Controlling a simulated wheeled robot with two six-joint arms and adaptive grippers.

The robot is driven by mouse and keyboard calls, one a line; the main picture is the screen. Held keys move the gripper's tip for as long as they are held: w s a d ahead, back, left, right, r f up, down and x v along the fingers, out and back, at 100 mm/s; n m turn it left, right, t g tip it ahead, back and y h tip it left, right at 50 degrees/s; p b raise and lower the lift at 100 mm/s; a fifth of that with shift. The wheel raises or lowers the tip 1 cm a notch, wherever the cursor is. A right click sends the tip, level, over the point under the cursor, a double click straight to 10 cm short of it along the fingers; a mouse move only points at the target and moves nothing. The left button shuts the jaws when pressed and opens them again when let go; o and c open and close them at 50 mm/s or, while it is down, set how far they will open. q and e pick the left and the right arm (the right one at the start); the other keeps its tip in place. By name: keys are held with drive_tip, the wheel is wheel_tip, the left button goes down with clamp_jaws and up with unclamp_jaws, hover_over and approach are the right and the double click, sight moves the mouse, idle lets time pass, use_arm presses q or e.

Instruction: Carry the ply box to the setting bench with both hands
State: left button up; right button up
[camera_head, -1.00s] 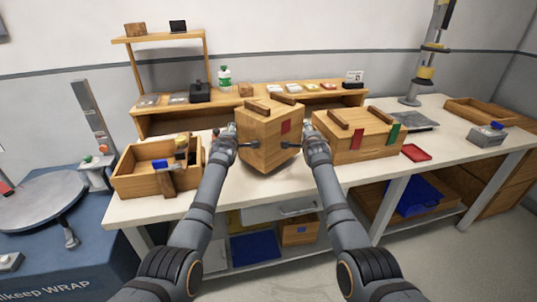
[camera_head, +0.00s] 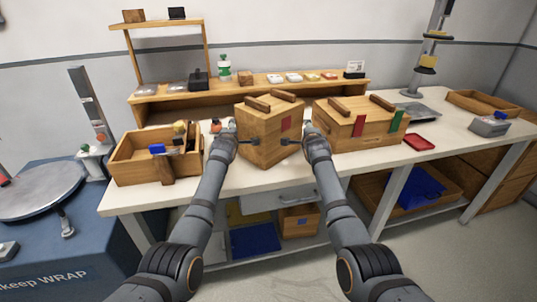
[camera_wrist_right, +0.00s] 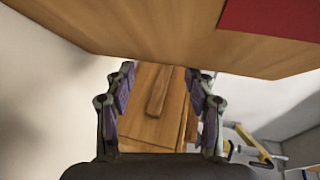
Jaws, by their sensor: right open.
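The ply box (camera_head: 265,136) is a plain wooden box with two battens on top and a red patch on its right face. It appears to rest on the bench, corner towards me. My left gripper (camera_head: 248,142) is at its left side; its fingers are too small to read. My right gripper (camera_head: 294,142) is at its right side. In the right wrist view my right gripper (camera_wrist_right: 160,85) has its fingers spread, with the ply box (camera_wrist_right: 160,35) in front of and above them. A wooden surface with a batten shows between the fingers.
A longer wooden box (camera_head: 345,140) with red and green patches stands close on the right. An open wooden tray (camera_head: 125,178) with tools is on the left. A red tray (camera_head: 420,142) lies farther right. A shelf (camera_head: 160,112) with small goods runs behind.

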use_arm(q)
drive_tip(key=shift+s+d, duration=0.1)
drive_tip(key=shift+d, duration=0.3)
use_arm(e)
drive_tip(key=shift+s+a+f, duration=0.1)
drive_tip(key=shift+s+a, duration=0.05)
drive_tip(key=shift+a, duration=0.3)
use_arm(q)
drive_tip(key=shift+a+r, duration=0.1)
drive_tip(key=shift+a, duration=0.75)
use_arm(e)
drive_tip(key=shift+d, duration=0.85)
use_arm(q)
drive_tip(key=o, duration=0.5)
drive_tip(key=shift+s+a, duration=0.1)
use_arm(e)
drive_tip(key=shift+d, duration=0.1)
drive_tip(key=o, duration=0.5)
